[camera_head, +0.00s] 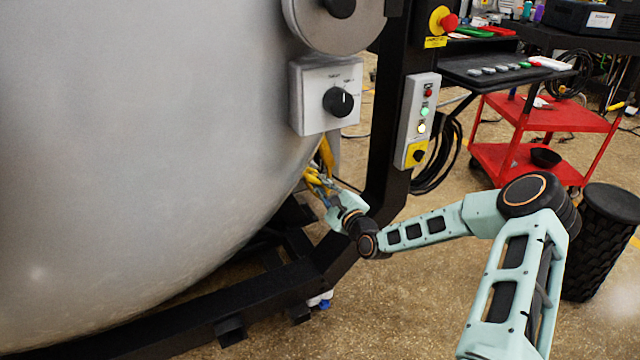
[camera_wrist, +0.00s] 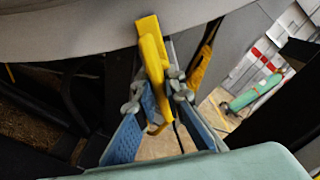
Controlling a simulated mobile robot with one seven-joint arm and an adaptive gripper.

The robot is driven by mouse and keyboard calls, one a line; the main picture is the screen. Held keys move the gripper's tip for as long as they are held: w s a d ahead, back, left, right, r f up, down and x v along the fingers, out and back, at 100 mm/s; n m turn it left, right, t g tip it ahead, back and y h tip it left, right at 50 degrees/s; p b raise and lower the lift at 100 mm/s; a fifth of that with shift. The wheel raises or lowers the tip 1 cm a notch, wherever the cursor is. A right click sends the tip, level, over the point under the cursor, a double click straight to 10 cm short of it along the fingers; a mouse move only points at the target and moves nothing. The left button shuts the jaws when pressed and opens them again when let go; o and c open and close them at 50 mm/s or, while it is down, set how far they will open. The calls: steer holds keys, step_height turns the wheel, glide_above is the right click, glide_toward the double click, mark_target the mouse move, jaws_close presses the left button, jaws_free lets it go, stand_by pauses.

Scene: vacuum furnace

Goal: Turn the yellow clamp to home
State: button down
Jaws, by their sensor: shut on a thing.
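The yellow clamp (camera_wrist: 151,60) is a long yellow lever in the wrist view, hanging down from the grey furnace rim and tilted a little. My gripper (camera_wrist: 158,98) is shut on its lower part, with one finger on each side. In the head view the yellow clamp (camera_head: 326,158) shows at the right edge of the big grey vessel, and my gripper (camera_head: 318,182) is at its lower end. The fingers hide part of the clamp there. A second yellow piece (camera_wrist: 201,68) hangs just right of the gripper in the wrist view.
The grey furnace vessel (camera_head: 150,150) fills the left. A black frame post (camera_head: 392,110) stands right of the clamp, bearing a control box (camera_head: 417,120). A white box with a black knob (camera_head: 325,97) sits above. A red cart (camera_head: 545,120) stands at the back right.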

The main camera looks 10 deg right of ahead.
stand_by(0.3)
steer(key=c, duration=2)
jaws_free()
steer(key=shift+s, duration=0.1)
steer(key=v, duration=1.2)
